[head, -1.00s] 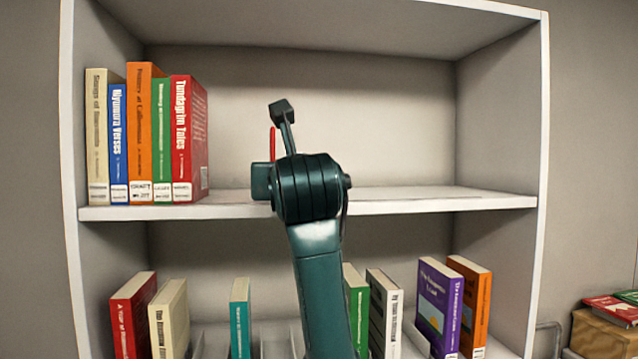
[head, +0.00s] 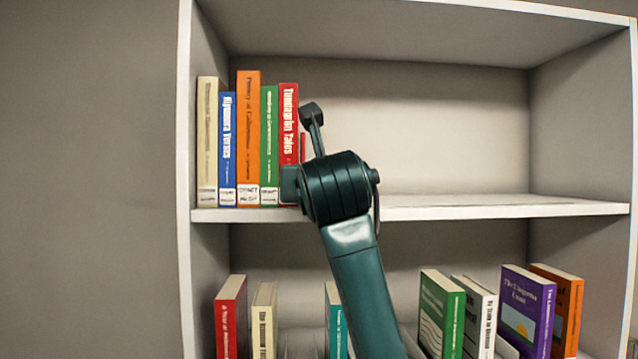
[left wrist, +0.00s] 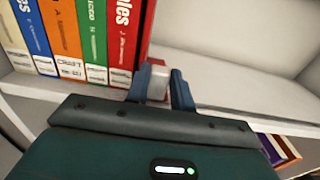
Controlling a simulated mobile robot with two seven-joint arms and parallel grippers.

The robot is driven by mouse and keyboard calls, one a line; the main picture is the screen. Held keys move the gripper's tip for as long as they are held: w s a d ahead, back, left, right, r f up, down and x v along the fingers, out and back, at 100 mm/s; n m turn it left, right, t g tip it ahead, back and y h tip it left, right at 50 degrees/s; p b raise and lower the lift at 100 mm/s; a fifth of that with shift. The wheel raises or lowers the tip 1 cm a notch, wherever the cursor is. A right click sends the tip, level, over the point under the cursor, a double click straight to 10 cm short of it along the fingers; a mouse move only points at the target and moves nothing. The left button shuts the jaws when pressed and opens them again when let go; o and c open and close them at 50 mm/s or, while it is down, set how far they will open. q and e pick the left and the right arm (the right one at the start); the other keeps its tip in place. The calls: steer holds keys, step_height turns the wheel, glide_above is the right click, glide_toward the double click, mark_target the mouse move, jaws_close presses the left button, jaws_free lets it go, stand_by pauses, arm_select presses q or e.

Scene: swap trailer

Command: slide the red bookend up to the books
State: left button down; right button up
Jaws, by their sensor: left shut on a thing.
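The red bookend (head: 303,147) shows as a thin upright red sliver on the upper shelf, mostly hidden behind my left arm. In the left wrist view its red edge (left wrist: 157,62) shows between the fingers. My left gripper (left wrist: 158,88) is shut on it at shelf height. The row of books (head: 248,140) stands upright at the shelf's left end; the red book (head: 289,135) is the rightmost. The bookend and left finger are right beside this red book; I cannot tell if they touch. The books also show in the left wrist view (left wrist: 82,35). My right gripper is not in view.
The upper shelf board (head: 480,208) is clear to the right of my arm. The lower shelf holds several books, among them a purple one (head: 525,305) and a green one (head: 440,310). The bookcase's left side wall (head: 186,200) bounds the books.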

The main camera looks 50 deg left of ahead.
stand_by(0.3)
arm_select(q)
steer(key=c, duration=1.2)
jaws_free()
